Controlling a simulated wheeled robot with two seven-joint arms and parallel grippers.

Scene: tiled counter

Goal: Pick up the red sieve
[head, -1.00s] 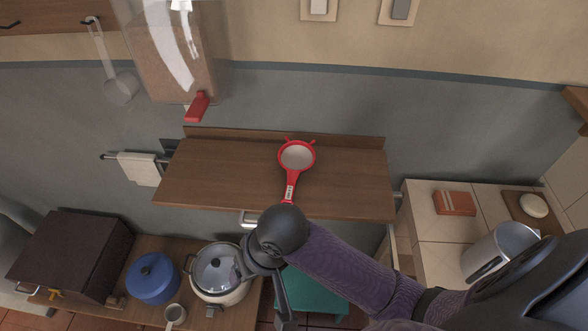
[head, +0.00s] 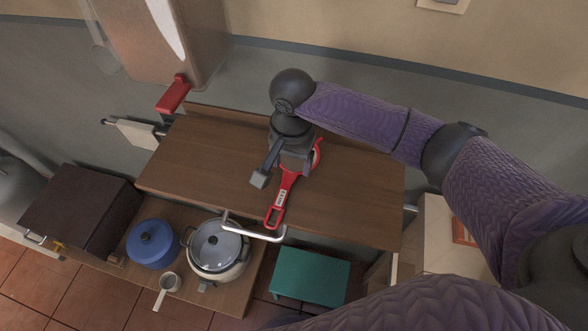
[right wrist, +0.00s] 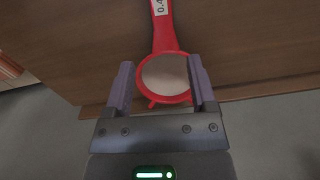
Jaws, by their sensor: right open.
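The red sieve (head: 277,208) lies on the brown wooden shelf top, its handle pointing to the front edge. Its bowl is mostly hidden by my right gripper in the head view. My right gripper (head: 277,175) is above the sieve. In the right wrist view the red sieve (right wrist: 164,76) shows its round bowl between the two open fingers of my right gripper (right wrist: 162,84), with the handle running away to the top. I cannot tell whether the fingers touch it. My left gripper is not in view.
The wooden shelf (head: 200,165) is otherwise clear. A dispenser with a red lever (head: 173,94) hangs at its back left.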

